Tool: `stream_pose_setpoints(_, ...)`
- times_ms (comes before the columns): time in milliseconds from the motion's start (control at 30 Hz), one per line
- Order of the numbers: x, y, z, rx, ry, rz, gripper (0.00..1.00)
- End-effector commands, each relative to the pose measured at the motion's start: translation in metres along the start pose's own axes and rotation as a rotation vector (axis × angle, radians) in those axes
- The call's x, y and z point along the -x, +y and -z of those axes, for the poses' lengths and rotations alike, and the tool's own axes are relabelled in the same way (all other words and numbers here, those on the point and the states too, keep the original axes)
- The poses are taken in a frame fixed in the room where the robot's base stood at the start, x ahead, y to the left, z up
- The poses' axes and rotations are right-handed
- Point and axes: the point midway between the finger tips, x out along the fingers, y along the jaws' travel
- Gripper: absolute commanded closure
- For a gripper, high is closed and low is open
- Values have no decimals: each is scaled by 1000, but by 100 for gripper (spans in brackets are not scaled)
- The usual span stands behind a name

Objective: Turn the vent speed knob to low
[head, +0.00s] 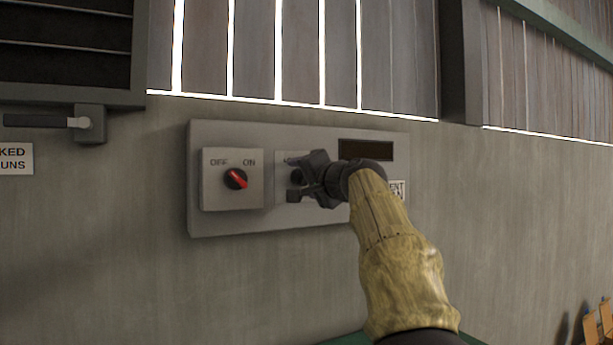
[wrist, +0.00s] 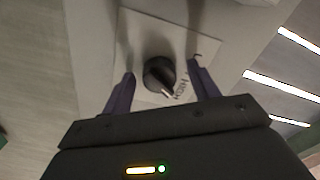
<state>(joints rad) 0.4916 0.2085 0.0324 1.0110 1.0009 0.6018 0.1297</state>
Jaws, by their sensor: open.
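The vent speed knob (wrist: 158,75) is round and black with a pale pointer mark, on a light square plate (wrist: 150,22) in the wrist view. The pointer is turned towards lettering that seems to read HIGH (wrist: 181,90). My gripper (head: 291,178) is open at this plate in the head view, where it hides most of the knob. In the wrist view its two dark fingers stand on either side of the knob, with a gap visible on both sides. Whether the fingertips reach the plate I cannot tell.
A red-pointer OFF/ON switch (head: 236,179) on its own plate sits close to the left of my gripper. Both are on a grey wall panel (head: 225,222). A dark display (head: 366,150) and a partly covered label (head: 398,189) are to the right.

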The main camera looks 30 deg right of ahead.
Motion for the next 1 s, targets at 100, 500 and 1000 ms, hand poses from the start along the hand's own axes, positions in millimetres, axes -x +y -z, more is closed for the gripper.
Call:
stream_pose_setpoints(100,1,1,3,0,4,-2,54)
stream_pose_setpoints(500,2,3,4,9,7,-3,84)
stream_pose_setpoints(1000,-1,0,-4,237,-1,6,84)
